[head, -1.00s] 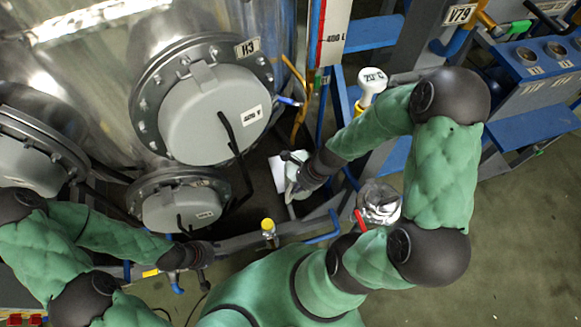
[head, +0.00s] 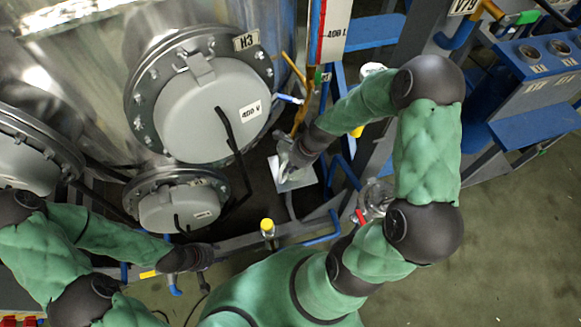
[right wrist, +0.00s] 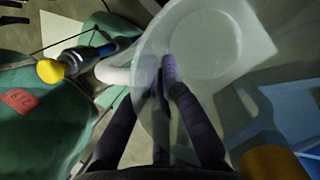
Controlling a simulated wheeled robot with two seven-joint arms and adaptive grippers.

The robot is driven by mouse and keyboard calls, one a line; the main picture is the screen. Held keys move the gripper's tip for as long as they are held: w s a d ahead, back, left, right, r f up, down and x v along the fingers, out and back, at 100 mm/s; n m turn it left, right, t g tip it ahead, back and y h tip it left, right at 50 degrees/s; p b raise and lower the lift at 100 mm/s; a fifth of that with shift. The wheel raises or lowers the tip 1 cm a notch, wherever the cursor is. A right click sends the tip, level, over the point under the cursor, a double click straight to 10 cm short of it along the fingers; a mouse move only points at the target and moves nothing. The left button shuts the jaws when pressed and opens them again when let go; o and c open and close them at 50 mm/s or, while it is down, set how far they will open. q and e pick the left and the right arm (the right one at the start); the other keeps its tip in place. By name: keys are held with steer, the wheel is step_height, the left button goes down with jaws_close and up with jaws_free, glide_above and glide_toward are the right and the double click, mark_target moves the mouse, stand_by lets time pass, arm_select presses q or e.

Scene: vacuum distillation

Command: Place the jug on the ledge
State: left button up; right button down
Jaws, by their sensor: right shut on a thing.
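The jug (right wrist: 215,50) is a translucent whitish vessel with a round base, filling the upper middle of the right wrist view. My right gripper (right wrist: 168,70) is shut on it; its dark fingers are at the jug's near side. In the head view my right gripper (head: 284,158) is right of the vessel's hatches, and the jug is hard to make out there. A pale square plate (head: 296,181), possibly the ledge, is just below that gripper. Whether the jug touches it I cannot tell. My left gripper (head: 205,257) is at lower left; its finger opening is unclear.
A large steel vessel with a grey hatch (head: 210,110) stands left of my right gripper. Blue frame bars and pipes crowd its right side. A yellow-capped valve (head: 267,228) and a glass piece with a red handle (head: 375,198) are nearby. Open floor is at lower right.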

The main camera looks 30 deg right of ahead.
steer(key=shift+f, duration=0.1)
steer(key=c, duration=1.8)
jaws_free()
steer(key=shift+f, duration=0.1)
steer(key=o, duration=0.4)
steer(key=p+v, duration=0.3)
steer(key=v, duration=0.5)
steer(key=shift+p, duration=0.35)
